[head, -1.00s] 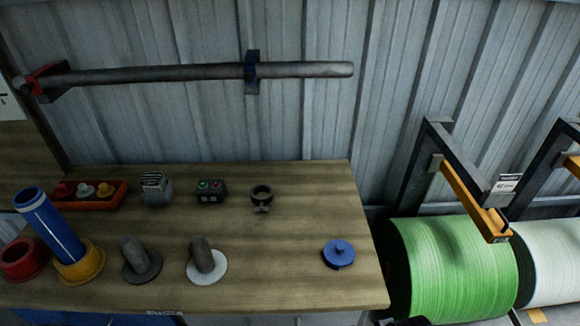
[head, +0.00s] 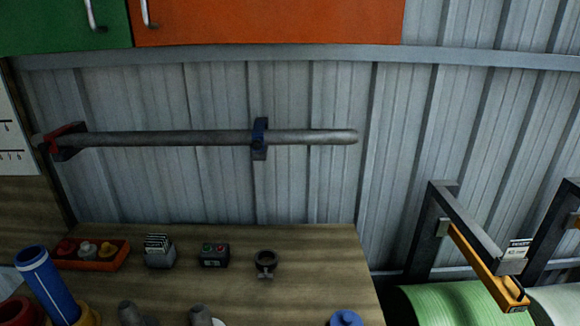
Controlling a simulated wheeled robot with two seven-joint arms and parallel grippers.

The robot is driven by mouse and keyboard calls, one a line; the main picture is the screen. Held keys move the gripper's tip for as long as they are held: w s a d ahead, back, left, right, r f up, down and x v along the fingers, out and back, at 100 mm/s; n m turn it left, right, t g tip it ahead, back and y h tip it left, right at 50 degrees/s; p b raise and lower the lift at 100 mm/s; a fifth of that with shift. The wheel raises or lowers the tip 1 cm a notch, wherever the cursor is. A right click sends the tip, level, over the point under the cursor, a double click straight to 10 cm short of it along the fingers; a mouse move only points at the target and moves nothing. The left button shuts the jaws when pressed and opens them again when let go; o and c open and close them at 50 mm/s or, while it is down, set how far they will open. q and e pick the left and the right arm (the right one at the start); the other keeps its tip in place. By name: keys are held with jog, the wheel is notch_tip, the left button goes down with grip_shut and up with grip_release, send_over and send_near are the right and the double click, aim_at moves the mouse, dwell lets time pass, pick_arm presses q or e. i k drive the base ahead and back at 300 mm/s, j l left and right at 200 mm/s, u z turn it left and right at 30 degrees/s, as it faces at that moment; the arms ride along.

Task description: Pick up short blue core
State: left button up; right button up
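Neither of my grippers shows in the head view.
A red holder (head: 14,312) stands left of the core. An orange tray (head: 95,262), a card box (head: 159,252), a button box (head: 214,255) and a dark ring clamp (head: 265,262) stand behind. A grey bar (head: 200,138) runs along the wall.

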aim_at(34, 262)
jog(key=u, duration=1.55)
jog(key=i+j, duration=0.1)
jog(key=j, duration=0.2)
jog(key=i+j+z, duration=0.1)
jog(key=j, duration=0.15)
